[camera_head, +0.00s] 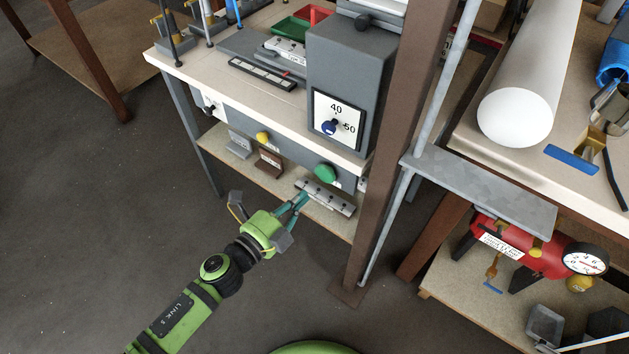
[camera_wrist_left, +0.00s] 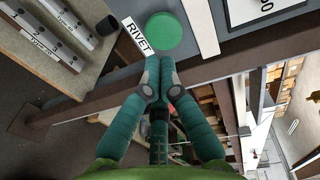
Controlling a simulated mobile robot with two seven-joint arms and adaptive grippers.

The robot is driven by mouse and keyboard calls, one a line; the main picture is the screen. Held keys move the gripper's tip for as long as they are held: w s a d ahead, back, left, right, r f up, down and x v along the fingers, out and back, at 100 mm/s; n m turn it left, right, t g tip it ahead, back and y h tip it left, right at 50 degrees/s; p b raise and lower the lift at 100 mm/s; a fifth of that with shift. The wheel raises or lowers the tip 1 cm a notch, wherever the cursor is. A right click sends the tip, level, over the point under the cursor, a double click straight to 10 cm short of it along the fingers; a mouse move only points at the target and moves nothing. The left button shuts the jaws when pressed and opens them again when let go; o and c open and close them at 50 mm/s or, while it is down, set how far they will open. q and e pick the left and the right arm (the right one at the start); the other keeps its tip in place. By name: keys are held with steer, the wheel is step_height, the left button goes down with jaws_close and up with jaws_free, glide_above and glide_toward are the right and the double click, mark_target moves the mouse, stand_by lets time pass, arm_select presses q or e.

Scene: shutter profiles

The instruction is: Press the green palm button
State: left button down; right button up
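The green palm button (camera_head: 325,173) is a round green cap on the grey front panel under the bench top. In the left wrist view the button (camera_wrist_left: 163,33) sits beside a white RIVET label (camera_wrist_left: 135,38). My left gripper (camera_head: 303,197) reaches towards the panel, below and left of the button in the head view. In the wrist view its teal fingers (camera_wrist_left: 159,66) come together at the tips, shut and empty, just below the button in the picture. The fingertips look apart from the button, though the exact gap is hard to tell. My right gripper is not in view.
A lower shelf holds a grey toggle strip (camera_head: 325,198) close to my gripper. A brown post (camera_head: 388,150) stands right of the button. The floor to the left is free.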

mark_target(323, 177)
arm_select(q)
steer(key=x, duration=0.5)
steer(key=shift+w+d+f, duration=0.1)
steer(key=shift+w+d, duration=0.15)
steer(key=shift+w, duration=0.05)
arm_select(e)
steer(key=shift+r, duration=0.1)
arm_select(q)
steer(key=shift+w, duration=0.1)
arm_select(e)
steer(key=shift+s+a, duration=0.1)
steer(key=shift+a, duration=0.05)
